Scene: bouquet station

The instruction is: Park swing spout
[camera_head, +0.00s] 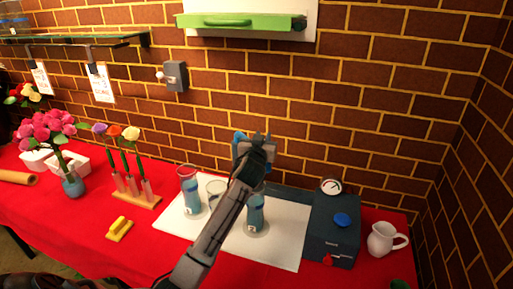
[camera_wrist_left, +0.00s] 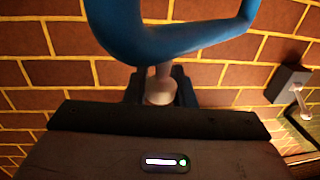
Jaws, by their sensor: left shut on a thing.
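The blue swing spout (camera_head: 238,137) shows only in part in the head view, behind my left gripper (camera_head: 258,140). In the left wrist view the spout (camera_wrist_left: 175,45) is a thick, curved blue tube across the top. A pale knob (camera_wrist_left: 159,91) sits below the tube, between the dark fingers of my left gripper (camera_wrist_left: 160,88), which is shut on it. The gripper is raised in front of the brick wall, above the white mat. The spout's base is hidden behind my arm. My right gripper is in neither view.
A dark box with a gauge (camera_head: 333,225) and a white pitcher (camera_head: 384,239) are at right. Flowers in a wooden rack (camera_head: 137,199) are at left.

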